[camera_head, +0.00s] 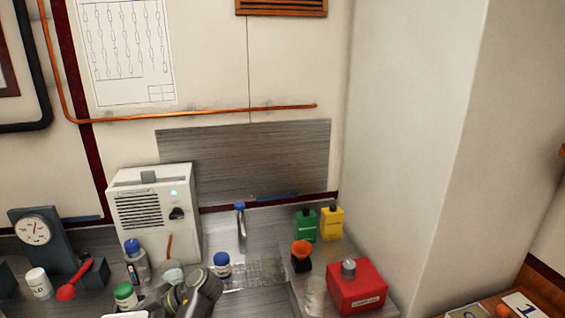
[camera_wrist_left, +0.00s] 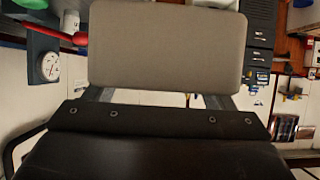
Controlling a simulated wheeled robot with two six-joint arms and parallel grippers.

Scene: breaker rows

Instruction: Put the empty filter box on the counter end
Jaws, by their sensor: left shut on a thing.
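A taupe, round-cornered flat face fills the upper middle of the left wrist view; I take it to be the filter box (camera_wrist_left: 167,45). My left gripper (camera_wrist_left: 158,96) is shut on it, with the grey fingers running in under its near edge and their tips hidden. Whether the box is empty cannot be seen. In the head view a dark grey part of my left arm shows at the bottom edge, over the counter (camera_head: 262,298). The box cannot be made out clearly there. My right gripper is in neither view.
On the counter stand a white machine (camera_head: 153,215), a dial gauge (camera_head: 36,232), a red scoop (camera_head: 72,290), several capped bottles, a wire rack (camera_head: 262,271), a red container (camera_head: 357,288), and green (camera_head: 305,226) and yellow (camera_head: 332,224) bottles. The counter is crowded around my arm.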

